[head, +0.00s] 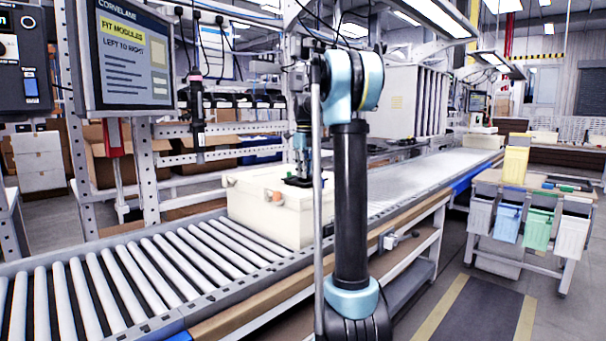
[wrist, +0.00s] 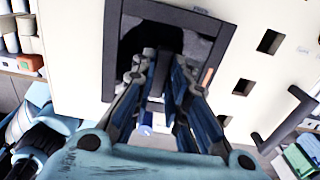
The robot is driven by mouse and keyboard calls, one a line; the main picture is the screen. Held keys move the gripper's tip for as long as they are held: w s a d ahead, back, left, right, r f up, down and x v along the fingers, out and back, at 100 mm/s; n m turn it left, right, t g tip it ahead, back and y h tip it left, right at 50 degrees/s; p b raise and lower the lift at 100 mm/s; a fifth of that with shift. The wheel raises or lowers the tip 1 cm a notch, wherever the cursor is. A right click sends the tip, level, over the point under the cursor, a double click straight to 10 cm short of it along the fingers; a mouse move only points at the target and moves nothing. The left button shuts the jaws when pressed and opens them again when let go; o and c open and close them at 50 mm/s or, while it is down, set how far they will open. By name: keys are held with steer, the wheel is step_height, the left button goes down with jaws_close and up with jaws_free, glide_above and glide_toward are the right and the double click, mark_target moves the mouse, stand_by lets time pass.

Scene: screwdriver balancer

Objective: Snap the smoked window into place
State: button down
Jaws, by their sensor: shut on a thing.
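A cream housing (head: 265,210) stands on the roller conveyor, and its top face fills much of the wrist view (wrist: 75,40). A dark square frame (wrist: 111,45) is on that face. The smoked window appears as a dark grey pane (wrist: 196,47) within the frame. My gripper (wrist: 160,68) points down at the pane with its fingers close together, shut on a dark part at the pane. The fingers hide the contact. I cannot tell whether the pane is flush in the frame. In the head view my gripper (head: 301,165) is above the housing, partly behind my arm.
The wrist view shows several square holes (wrist: 270,41) beside the frame and a dark handle (wrist: 285,120) at the housing's edge. Conveyor rollers (head: 130,275) lie free to the left. A bin cart (head: 530,215) stands right. A screen (head: 130,58) hangs upper left.

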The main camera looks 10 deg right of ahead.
steer(key=shift+f, duration=0.65)
stand_by(1.4)
steer(key=c, duration=1.5)
jaws_free()
steer(key=shift+r, duration=0.1)
step_height(320, 180, up, 12)
steer(key=shift+w+f, duration=0.1)
steer(key=shift+f, duration=0.05)
